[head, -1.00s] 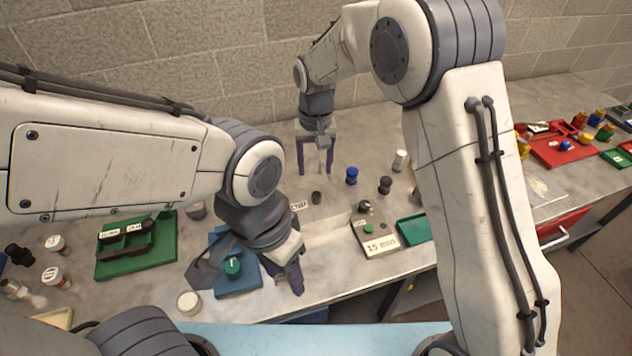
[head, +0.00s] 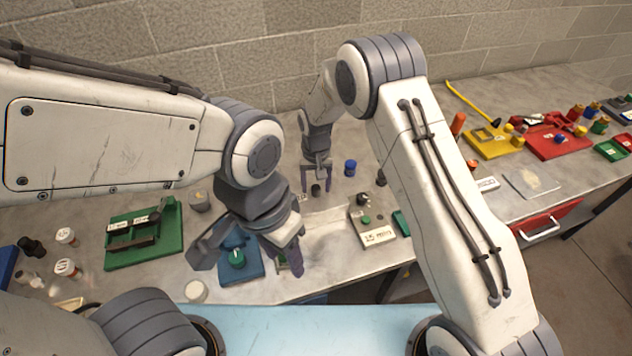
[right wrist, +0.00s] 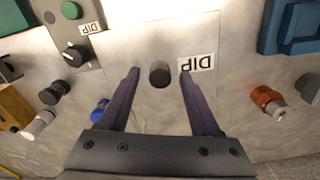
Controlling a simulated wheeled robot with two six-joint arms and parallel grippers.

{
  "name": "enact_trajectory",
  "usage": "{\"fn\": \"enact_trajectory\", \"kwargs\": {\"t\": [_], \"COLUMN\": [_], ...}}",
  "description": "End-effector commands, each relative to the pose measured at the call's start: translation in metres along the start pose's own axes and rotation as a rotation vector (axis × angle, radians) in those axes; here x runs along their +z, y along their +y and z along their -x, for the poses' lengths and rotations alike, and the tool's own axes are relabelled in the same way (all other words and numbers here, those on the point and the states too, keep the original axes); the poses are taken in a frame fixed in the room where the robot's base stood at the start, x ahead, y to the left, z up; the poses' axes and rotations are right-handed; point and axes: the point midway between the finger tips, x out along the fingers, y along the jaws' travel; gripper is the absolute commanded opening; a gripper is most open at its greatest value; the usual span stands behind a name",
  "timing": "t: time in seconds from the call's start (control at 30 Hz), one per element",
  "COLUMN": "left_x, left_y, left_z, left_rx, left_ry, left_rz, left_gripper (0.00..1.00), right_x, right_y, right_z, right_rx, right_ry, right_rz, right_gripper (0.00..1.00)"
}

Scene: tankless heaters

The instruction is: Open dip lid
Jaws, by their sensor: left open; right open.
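The dip lid (right wrist: 125,100) is a flat pale panel with a short dark round knob (right wrist: 160,73) and a DIP label (right wrist: 196,63) beside it. The knob also shows in the head view (head: 316,190), on the pale box in the middle of the bench. My right gripper (right wrist: 158,72) is open, with one finger on each side of the knob and a gap on both sides. In the head view my right gripper (head: 316,182) is low over the lid. My left gripper (head: 248,264) is open, over a blue block with a green knob (head: 237,259).
A green tray (head: 172,238) and several small jars are at the left. Yellow (head: 490,145) and red (head: 552,145) trays are further right. A block wall is behind.

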Motion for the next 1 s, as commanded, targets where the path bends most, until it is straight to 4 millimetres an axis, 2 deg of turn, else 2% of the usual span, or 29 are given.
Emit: {"fn": "enact_trajectory", "kwargs": {"t": [0.17,0.2,0.27,0.33,0.37,1.0], "left_x": [0.0,0.0,0.0,0.0,0.0,0.0], "left_y": [0.0,0.0,0.0,0.0,0.0,0.0], "left_z": [-0.0003,-0.0003,-0.0003,-0.0003,-0.0003,-0.0002], "left_rx": [0.0,0.0,0.0,0.0,0.0,0.0], "left_ry": [0.0,0.0,0.0,0.0,0.0,0.0], "left_rz": [0.0,0.0,0.0,0.0,0.0,0.0], "left_gripper": [0.5,0.5,0.5,0.5,0.5,0.5], "right_x": [-0.0003,-0.0003,-0.0003,-0.0003,-0.0003,-0.0004], "right_y": [-0.0001,-0.0001,-0.0001,-0.0001,-0.0001,0.0], "right_z": [-0.0001,0.0,0.0001,0.0001,0.0002,0.0008], "right_rx": [0.0,0.0,0.0,0.0,0.0,0.0], "right_ry": [0.001,0.001,0.001,0.001,0.001,0.001], "right_rz": [0.0,0.0,0.0,0.0,0.0,-0.001], "right_gripper": [0.64,0.56,0.33,0.06,0.0,0.0]}}
